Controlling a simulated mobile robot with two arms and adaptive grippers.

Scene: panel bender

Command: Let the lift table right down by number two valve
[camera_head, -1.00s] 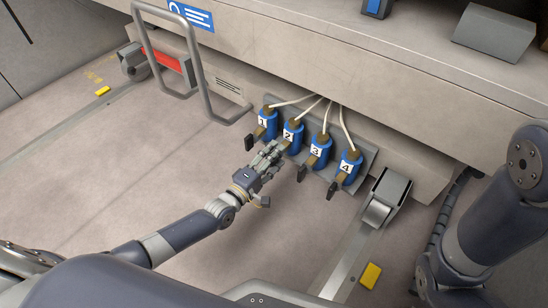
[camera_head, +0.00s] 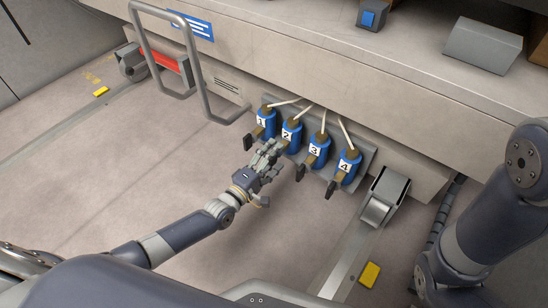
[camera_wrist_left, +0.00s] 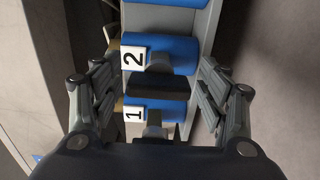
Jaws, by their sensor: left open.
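Number two valve (camera_head: 290,134) is a blue body with a white "2" label, second from the left in a row of numbered valves on a grey plate. In the left wrist view the number two valve (camera_wrist_left: 182,56) sits between my fingers, its dark handle (camera_wrist_left: 160,86) pointing towards the palm. My left gripper (camera_head: 270,155) is open at the front of this valve, with a finger on each side of the handle; I cannot tell whether they touch it. In the head view the gripper hides the handle. My right gripper is out of view. I cannot identify the lift table for sure.
Valve one (camera_head: 265,122) stands close on the left, valve three (camera_head: 318,152) and valve four (camera_head: 347,168) on the right, with dark handles sticking out. A grey tube rail (camera_head: 205,95) rises at the left. Open floor (camera_head: 130,190) lies in front.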

